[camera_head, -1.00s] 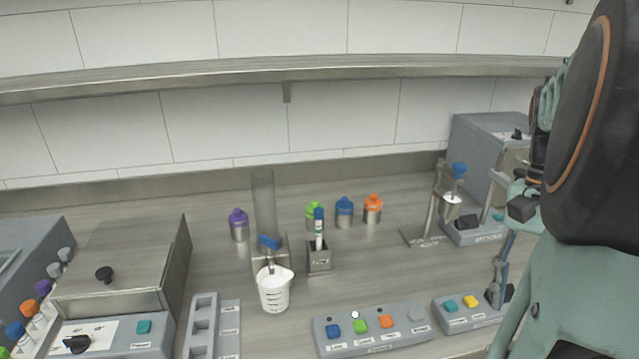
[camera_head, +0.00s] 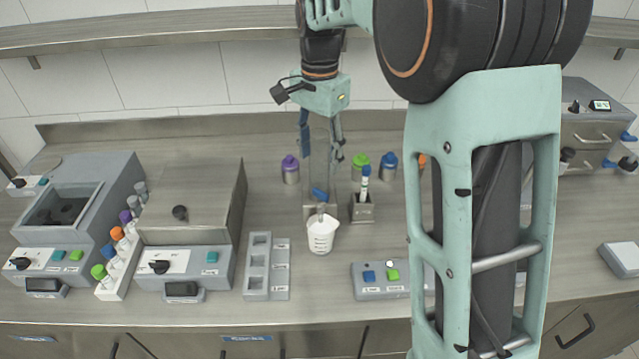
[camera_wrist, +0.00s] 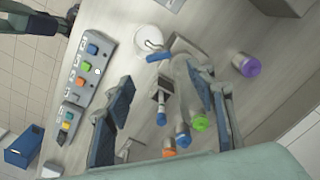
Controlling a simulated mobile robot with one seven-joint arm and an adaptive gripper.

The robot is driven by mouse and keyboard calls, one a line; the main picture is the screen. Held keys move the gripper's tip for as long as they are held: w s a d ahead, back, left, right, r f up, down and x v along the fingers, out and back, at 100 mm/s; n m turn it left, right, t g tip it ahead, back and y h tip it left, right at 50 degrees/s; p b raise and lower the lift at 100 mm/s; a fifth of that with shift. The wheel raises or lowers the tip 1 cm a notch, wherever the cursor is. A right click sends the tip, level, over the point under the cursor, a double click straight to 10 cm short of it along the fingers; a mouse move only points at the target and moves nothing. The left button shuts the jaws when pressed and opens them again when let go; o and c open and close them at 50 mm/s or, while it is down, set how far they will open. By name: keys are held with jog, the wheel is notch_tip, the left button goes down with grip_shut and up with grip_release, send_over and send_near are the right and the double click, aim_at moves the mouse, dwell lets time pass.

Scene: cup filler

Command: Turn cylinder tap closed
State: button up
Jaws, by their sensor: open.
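The clear cylinder (camera_head: 320,163) stands upright on a metal base, with its blue tap (camera_head: 320,194) low on its front. The tap also shows in the wrist view (camera_wrist: 158,56), near the rim of the white beaker (camera_wrist: 149,40). The beaker (camera_head: 321,236) stands below and in front of the tap. My gripper (camera_head: 320,155) is open and empty, pointing down at the cylinder, and its fingers appear on either side of the cylinder in the head view. In the wrist view my gripper (camera_wrist: 162,78) has its fingers spread, with the tap beyond the tips. Contact with the cylinder cannot be told.
A marker in a metal holder (camera_head: 362,208) stands close right of the cylinder. Purple (camera_head: 290,168), green (camera_head: 360,165) and blue-capped bottles (camera_head: 388,165) stand behind. A button panel (camera_head: 378,281) is at the front right. My arm hides part of the right bench.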

aim_at(321, 192)
notch_tip(321, 192, down, 10)
jog(key=shift+s+r+p, duration=0.1)
jog(key=shift+r+p, duration=0.15)
jog(key=shift+p, duration=0.05)
jog(key=c, duration=1.2)
jog(key=shift+o, duration=0.2)
jog(key=shift+n, duration=0.3)
jog(key=n, duration=0.3)
jog(key=shift+d+n, duration=0.1)
jog(key=shift+n, duration=0.2)
jog(key=n, duration=0.4)
jog(key=shift+b, duration=0.3)
jog(key=shift+n, duration=0.3)
